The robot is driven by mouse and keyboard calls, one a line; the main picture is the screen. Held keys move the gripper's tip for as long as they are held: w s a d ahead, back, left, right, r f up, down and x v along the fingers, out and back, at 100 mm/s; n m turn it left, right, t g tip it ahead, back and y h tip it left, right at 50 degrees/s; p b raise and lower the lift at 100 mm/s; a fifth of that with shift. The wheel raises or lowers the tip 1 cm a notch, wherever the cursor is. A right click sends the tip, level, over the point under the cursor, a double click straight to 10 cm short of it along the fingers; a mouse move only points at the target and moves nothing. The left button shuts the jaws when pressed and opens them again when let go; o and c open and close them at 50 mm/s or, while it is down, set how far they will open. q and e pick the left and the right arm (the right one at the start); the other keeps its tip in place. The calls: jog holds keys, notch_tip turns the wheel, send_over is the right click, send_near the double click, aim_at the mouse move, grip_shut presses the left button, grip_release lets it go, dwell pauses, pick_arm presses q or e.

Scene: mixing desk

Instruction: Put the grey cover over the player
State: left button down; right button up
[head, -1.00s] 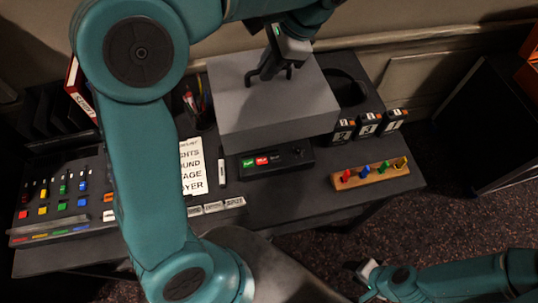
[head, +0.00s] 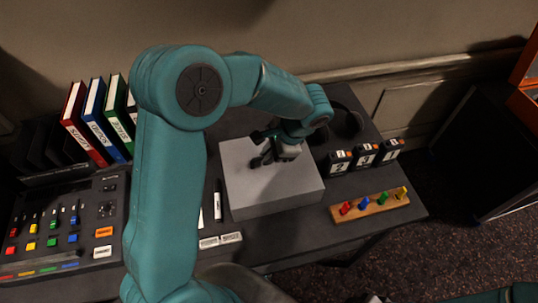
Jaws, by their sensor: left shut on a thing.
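The grey cover (head: 270,196) is a box shape that sits low at the middle of the desk in the head view. It looks level and down at the desk surface. The player is not visible; the cover hides the spot where it stood. My left gripper (head: 262,160) is shut on the dark handle on top of the cover. Only a sliver of my right gripper shows at the bottom edge, and its fingers are out of view.
Right of the cover stand black number blocks (head: 365,156) and a wooden rack with coloured pegs (head: 370,205). Headphones (head: 346,122) lie behind it. A marker (head: 217,200) lies close on its left. The mixing console (head: 110,215) and binders (head: 96,118) are further left.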

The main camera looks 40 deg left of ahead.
pick_arm(q)
jog(key=shift+a+f, duration=0.1)
jog(key=shift+f, duration=0.4)
jog(key=shift+r, duration=0.1)
jog(key=shift+f+b, duration=0.3)
jog(key=shift+f, duration=0.05)
jog(key=c, duration=1.2)
grip_release()
jog(key=shift+r, duration=0.1)
